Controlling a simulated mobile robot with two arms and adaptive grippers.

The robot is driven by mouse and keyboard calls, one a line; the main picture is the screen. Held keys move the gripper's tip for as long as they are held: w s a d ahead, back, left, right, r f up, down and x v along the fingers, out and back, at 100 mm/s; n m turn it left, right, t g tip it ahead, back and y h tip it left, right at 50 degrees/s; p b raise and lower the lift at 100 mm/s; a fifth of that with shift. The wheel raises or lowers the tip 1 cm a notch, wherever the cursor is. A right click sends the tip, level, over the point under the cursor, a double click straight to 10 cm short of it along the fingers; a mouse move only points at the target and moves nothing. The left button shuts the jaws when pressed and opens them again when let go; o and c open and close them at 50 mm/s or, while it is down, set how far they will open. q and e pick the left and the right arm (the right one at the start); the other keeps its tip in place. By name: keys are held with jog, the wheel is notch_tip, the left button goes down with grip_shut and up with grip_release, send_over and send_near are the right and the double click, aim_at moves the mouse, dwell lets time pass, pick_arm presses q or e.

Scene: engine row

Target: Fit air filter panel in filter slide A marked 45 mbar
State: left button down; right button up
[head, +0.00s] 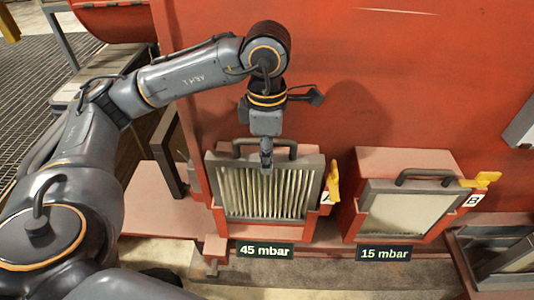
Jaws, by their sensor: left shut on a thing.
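The air filter panel (262,193), with pale pleats in a grey frame, stands upright at filter slide A (219,221), a red housing above the "45 mbar" plate (265,250). My left gripper (267,164) points down at the panel's top edge, in front of a dark handle (263,143), and is shut on the panel. The fingers hide part of the top edge. I cannot tell how deep the panel sits in the slide. A yellow latch (333,180) stands upright at the slide's right side, partly over the "A" tag. My right gripper is out of view.
Filter slide B (443,157), with a pale flat panel (404,214) and a "15 mbar" plate (384,254), stands to the right. Its yellow latch (481,180) lies sideways. A dark-framed object (497,250) is at the lower right. The red engine wall (390,90) rises behind.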

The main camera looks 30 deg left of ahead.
aim_at(267, 176)
pick_arm(q)
jog(key=shift+s+f+b, duration=0.1)
jog(key=shift+f+b, duration=2.85)
jog(key=shift+f, duration=0.1)
jog(key=c, duration=1.1)
grip_release()
jog(key=shift+o, duration=0.4)
notch_tip(267, 176, up, 12)
jog(key=shift+f, duration=0.1)
